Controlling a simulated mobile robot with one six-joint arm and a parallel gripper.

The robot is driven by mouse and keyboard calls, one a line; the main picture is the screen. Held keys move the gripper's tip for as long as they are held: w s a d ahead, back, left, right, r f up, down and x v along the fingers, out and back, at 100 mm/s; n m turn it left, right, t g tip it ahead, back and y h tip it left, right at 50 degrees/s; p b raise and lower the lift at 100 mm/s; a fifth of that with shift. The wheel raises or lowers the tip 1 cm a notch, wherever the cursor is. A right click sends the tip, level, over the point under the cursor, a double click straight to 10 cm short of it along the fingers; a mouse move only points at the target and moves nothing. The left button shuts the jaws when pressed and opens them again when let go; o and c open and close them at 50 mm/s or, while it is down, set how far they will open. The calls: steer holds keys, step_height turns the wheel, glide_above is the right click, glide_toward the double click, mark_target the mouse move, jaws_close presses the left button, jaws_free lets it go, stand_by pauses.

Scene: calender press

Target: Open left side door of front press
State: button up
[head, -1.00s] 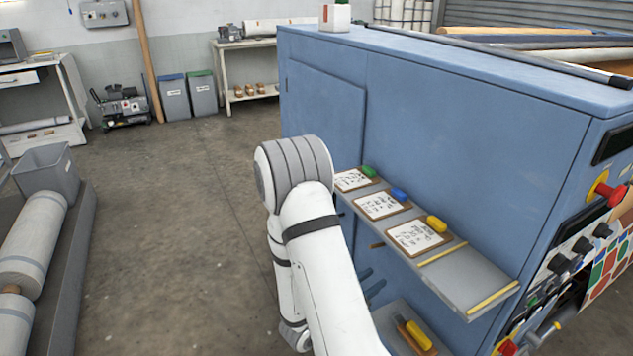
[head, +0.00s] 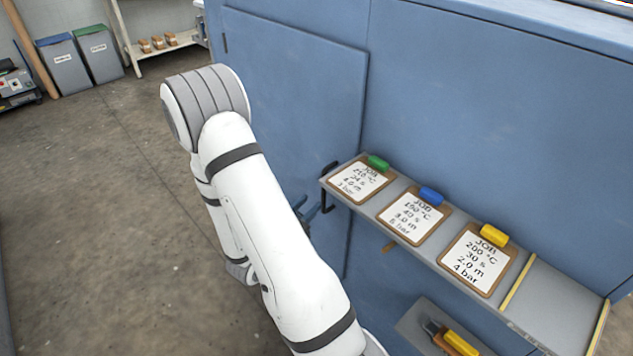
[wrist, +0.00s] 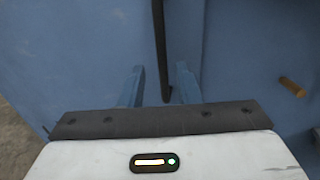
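The front press's left side door (head: 295,85) is a flat blue panel on the press's side, and it looks closed. A black bar handle (head: 329,168) is near its right edge, partly hidden by the shelf. In the wrist view the handle (wrist: 159,45) is a dark vertical bar on the blue door (wrist: 85,50). My gripper (wrist: 160,85) is open, with one blue finger on each side of the bar's lower end. I cannot tell whether either finger touches it. In the head view my gripper (head: 312,212) is partly hidden behind my arm.
A grey shelf (head: 560,300) with several clipboards (head: 478,258) sticks out right of the door. A lower shelf (head: 415,325) holds a yellow-handled tool (head: 460,343). A wooden peg (wrist: 292,86) is right of my gripper. The floor (head: 90,230) on the left is clear.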

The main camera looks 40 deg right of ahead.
mark_target(323, 192)
steer(key=x, duration=0.7)
steer(key=shift+d, duration=0.2)
jaws_close()
